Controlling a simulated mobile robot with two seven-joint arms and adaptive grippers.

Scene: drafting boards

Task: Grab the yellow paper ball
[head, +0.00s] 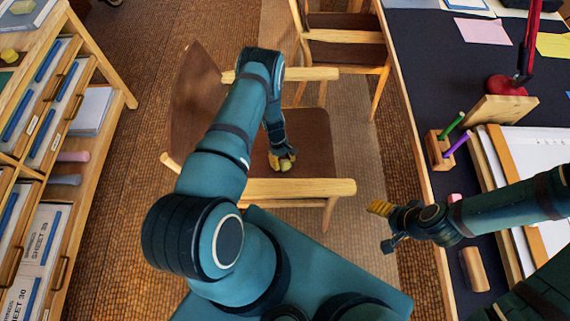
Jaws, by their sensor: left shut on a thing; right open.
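The yellow paper ball (286,165) is small and crumpled, over the brown seat of the wooden chair (305,140). My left gripper (281,156) reaches down from above and is shut on the ball. The fingers hide part of it, and I cannot tell whether the ball still touches the seat. My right gripper (384,227) is open and empty, with a yellowish fingertip, beside the left edge of the dark table.
The dark table (415,65) on the right holds a wooden pen holder (438,150), a red lamp (507,85), papers and boards. A wooden shelf unit (118,85) stands on the left. A second chair (345,35) is behind. Brown carpet lies between.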

